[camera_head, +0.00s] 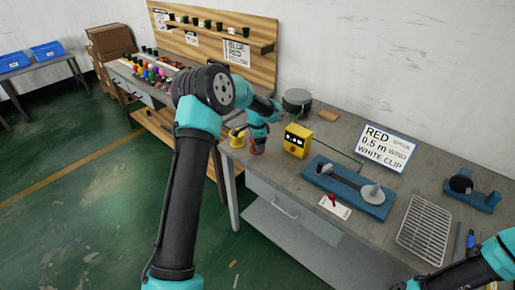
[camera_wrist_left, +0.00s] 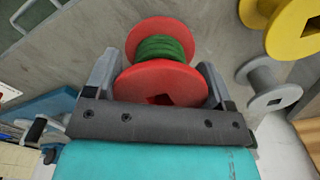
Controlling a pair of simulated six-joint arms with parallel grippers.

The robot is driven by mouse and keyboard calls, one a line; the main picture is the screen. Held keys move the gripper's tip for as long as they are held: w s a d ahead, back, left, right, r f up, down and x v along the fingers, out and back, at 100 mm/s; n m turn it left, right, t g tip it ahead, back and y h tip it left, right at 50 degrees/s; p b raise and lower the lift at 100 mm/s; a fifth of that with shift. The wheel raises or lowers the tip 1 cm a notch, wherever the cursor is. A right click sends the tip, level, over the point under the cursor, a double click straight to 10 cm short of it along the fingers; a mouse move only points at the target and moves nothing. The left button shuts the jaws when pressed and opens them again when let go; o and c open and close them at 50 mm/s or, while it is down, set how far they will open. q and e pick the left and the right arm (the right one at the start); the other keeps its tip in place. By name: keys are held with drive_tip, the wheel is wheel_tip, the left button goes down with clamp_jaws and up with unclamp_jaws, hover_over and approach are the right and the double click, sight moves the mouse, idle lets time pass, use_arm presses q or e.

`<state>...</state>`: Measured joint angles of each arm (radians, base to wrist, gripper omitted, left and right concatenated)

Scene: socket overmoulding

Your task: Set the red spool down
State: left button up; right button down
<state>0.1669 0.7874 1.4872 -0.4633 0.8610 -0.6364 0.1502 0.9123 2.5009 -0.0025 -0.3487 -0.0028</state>
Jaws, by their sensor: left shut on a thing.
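The red spool (camera_wrist_left: 160,82), wound with green wire, sits between the two fingers of my left gripper (camera_wrist_left: 158,88) in the left wrist view. The fingers are shut on its sides. In the head view the left gripper (camera_head: 257,139) is at the left end of the workbench, with the red spool (camera_head: 257,149) small and partly covered below it. I cannot tell whether the spool touches the bench top. My right arm comes in at the lower right of the head view; its fingers do not show.
A yellow spool (camera_head: 237,138) stands close left of the red one; a grey spool (camera_wrist_left: 270,87) is also near. A yellow box with a face-like front (camera_head: 297,140) is to the right. Further right are a blue fixture (camera_head: 349,188), a sign (camera_head: 386,147) and a wire rack (camera_head: 425,230).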

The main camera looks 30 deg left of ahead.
use_arm(q)
drive_tip(key=shift+w+a, duration=0.2)
drive_tip(key=shift+w, duration=0.1)
drive_tip(key=shift+f, duration=1.8)
drive_tip(key=shift+f, duration=0.15)
drive_tip(key=o, duration=0.9)
wheel_tip(320, 180, up, 12)
drive_tip(key=shift+s+r, duration=0.1)
drive_tip(key=shift+r, duration=0.1)
